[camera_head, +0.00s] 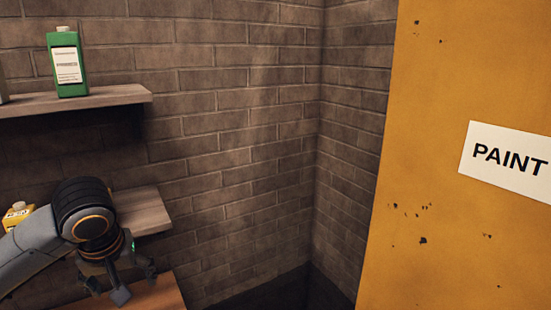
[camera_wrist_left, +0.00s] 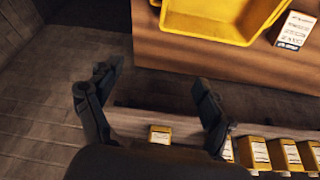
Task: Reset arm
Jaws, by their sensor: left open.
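My left gripper (camera_head: 121,285) hangs at the lower left of the head view, its fingers pointing down in front of the wooden shelves. In the left wrist view its two fingers (camera_wrist_left: 155,85) are spread apart with nothing between them. The fingers overlap the edge of a shelf in that view; I cannot tell how near they are to it. My right gripper is in neither view.
A green bottle (camera_head: 67,65) stands on the upper shelf (camera_head: 110,97). A yellow container (camera_head: 17,214) is partly behind my left arm. A yellow panel (camera_head: 440,260) with a PAINT sign (camera_head: 508,160) fills the right. The wrist view shows a yellow bin (camera_wrist_left: 215,25), a small box (camera_wrist_left: 292,30) and several yellow containers (camera_wrist_left: 253,153).

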